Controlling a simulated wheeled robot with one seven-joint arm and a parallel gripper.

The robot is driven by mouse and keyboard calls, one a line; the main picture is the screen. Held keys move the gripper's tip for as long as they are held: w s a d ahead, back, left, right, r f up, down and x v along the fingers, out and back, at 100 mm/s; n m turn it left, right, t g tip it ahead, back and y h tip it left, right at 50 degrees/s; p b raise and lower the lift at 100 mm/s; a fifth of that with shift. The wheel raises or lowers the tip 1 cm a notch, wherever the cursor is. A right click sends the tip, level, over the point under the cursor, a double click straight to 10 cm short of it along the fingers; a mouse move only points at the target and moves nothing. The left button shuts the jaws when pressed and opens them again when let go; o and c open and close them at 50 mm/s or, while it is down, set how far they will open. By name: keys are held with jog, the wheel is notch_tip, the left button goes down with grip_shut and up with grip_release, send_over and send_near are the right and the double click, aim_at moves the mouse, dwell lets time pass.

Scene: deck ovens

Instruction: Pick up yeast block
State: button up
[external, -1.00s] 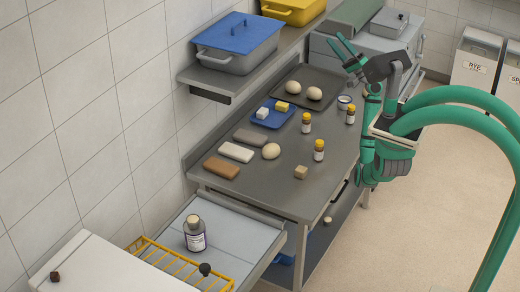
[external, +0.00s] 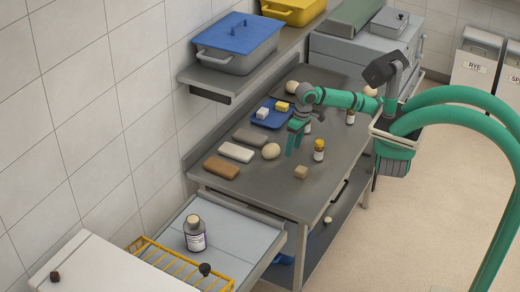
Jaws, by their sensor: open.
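A small tan cube (external: 301,172), which looks like the yeast block, sits on the grey metal table (external: 265,191) near its front right edge. My gripper (external: 294,151) is over the table with its green fingers pointing down, open and empty. In the picture it is above and slightly left of the tan cube, apart from it. A round dough ball (external: 271,151) is just left of the fingers. I cannot tell the exact height of the fingertips.
Another vial is partly hidden behind my gripper. Brown (external: 221,168), white (external: 237,152) and grey bars lie at left. A blue tray (external: 262,120) holds a white and a yellow block. A shelf (external: 210,80) overhangs the back.

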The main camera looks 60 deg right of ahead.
notch_tip(320, 180, down, 2)
jog(key=s+d+g+h, duration=0.1)
jog(key=s+d, duration=0.2)
send_over(300, 168)
jog(key=f, duration=0.4)
jog(key=shift+d+f, duration=0.2)
jog(key=shift+f, duration=0.2)
jog(key=shift+s+a+f, duration=0.1)
jog(key=shift+a+f, duration=0.05)
jog(key=shift+f, duration=1.5)
jog(key=shift+a+f, duration=0.15)
jog(key=shift+f, duration=1.45)
jog(key=c, duration=1.2)
